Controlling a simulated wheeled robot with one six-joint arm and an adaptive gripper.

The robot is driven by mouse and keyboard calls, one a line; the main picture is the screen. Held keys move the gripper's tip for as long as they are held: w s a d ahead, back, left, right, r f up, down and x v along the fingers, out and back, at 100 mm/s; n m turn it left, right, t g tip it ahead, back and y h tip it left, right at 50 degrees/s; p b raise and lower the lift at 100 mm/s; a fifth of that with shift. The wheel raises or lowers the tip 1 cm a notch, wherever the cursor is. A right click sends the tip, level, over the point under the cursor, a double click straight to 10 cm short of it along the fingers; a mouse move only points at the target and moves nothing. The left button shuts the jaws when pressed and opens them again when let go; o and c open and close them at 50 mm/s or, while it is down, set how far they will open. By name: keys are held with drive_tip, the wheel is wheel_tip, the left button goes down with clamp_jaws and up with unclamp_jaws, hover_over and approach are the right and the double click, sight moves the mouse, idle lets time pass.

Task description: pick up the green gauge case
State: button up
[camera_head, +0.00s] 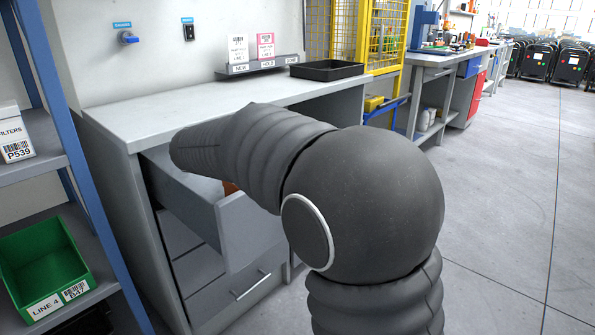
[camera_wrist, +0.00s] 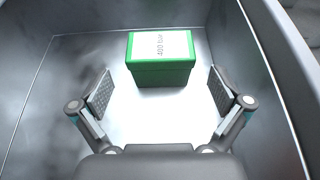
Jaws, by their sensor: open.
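In the wrist view, the green gauge case (camera_wrist: 161,73) sits on the floor of an open metal drawer, near its far wall. Its white top label reads "400 bar". My gripper (camera_wrist: 161,92) is open, with one finger on each side and the case ahead, between their lines. Neither finger visibly touches it. In the head view, my arm reaches into the open drawer (camera_head: 238,230) under the grey workbench. The case and my gripper are hidden there behind the arm and drawer front.
Drawer walls (camera_wrist: 35,80) stand close around my gripper. The workbench top (camera_head: 150,115) is above the drawer, with a black tray (camera_head: 327,70) on it. A shelf with a green bin (camera_head: 45,265) stands at left. Open floor (camera_head: 500,200) lies to the right.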

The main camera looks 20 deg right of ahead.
drive_tip(key=shift+x, duration=4.25)
drive_tip(key=c, duration=1)
